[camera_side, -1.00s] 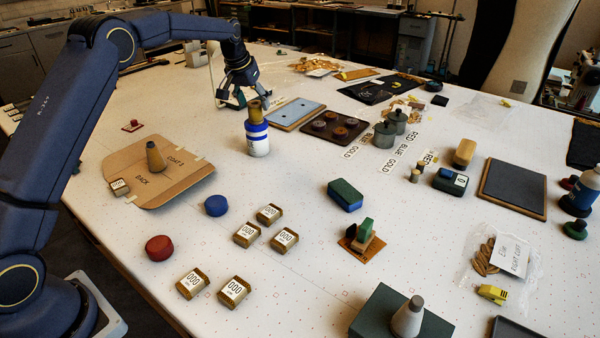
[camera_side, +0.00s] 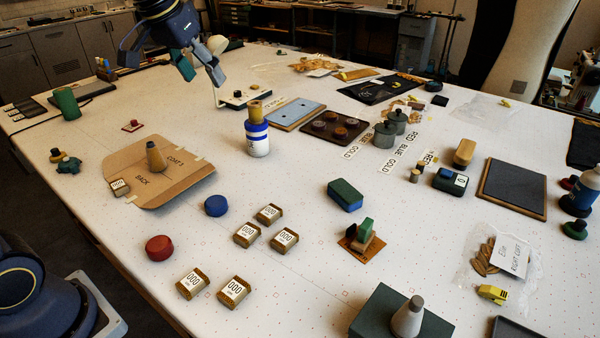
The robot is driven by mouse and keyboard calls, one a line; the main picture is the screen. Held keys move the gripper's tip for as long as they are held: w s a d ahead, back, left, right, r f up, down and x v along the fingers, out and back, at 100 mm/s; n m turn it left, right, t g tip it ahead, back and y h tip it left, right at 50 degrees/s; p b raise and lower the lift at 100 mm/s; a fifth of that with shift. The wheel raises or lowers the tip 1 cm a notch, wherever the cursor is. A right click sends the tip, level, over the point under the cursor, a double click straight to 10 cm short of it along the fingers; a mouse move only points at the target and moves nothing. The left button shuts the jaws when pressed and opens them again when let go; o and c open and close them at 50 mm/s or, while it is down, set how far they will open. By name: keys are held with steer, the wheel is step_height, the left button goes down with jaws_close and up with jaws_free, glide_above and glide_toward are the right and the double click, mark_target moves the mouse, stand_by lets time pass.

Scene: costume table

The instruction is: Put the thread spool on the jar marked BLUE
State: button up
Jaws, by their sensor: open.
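The lettering on the jar is too small to read. My gripper (camera_side: 178,66) is open and empty, up at the back left, clear of the spool and apart from the jar.
A blue tray (camera_side: 297,115) and a dark tray with round pieces (camera_side: 316,143) lie right of the jar. Grey lidded pots (camera_side: 385,134) stand beyond. The table in front of the jar is partly clear.

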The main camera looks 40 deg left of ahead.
steer(key=s+d+f, duration=0.2)
steer(key=s+f, duration=0.2)
steer(key=s, duration=0.5)
steer(key=s+d+f+m, duration=0.1)
steer(key=s+f, duration=0.3)
steer(key=s, duration=0.6)
steer(key=shift+s+d+f+t+h, duration=0.2)
steer(key=shift+d+t+h, duration=0.1)
steer(key=shift+d, duration=0.4)
